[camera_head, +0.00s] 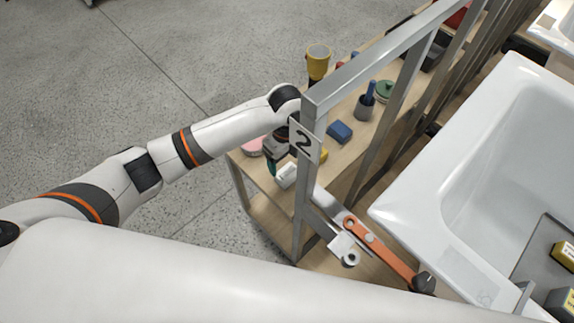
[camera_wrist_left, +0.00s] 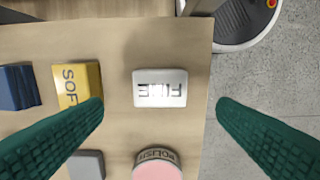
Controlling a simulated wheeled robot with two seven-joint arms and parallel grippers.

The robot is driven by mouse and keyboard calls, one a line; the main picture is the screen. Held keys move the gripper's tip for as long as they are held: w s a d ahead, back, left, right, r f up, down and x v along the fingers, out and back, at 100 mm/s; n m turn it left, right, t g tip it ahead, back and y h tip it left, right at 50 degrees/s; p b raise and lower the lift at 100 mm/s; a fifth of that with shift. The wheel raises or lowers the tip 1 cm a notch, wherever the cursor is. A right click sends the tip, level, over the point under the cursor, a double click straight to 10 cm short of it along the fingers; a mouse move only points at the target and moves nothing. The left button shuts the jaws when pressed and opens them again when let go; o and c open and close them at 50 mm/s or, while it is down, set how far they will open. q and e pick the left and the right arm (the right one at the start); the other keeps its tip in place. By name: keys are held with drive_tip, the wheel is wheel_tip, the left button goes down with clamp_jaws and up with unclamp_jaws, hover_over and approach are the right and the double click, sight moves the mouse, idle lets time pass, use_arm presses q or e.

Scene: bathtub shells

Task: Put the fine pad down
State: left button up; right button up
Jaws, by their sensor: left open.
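The fine pad is a white block (camera_wrist_left: 160,88) marked FINE, lying flat on the wooden shelf top (camera_wrist_left: 120,45) near its edge. It also shows in the head view (camera_head: 287,176), by the post with the number 2. My left gripper (camera_wrist_left: 160,125) is open, with one green finger on each side of the pad and a visible gap to both. In the head view my left gripper (camera_head: 276,160) is just above the shelf, partly hidden by the post. My right gripper is not in view.
A yellow SOFT pad (camera_wrist_left: 78,84), a blue block (camera_wrist_left: 16,87), a grey block (camera_wrist_left: 87,165) and a pink POLISH tin (camera_wrist_left: 157,165) lie around it. The metal frame (camera_head: 310,130) stands close to my left arm. A white bathtub (camera_head: 440,190) is at right.

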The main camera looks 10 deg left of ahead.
sight(287, 172)
use_arm(q)
wheel_tip(287, 172, up, 4)
drive_tip(key=shift+r, duration=0.1)
idle(0.7)
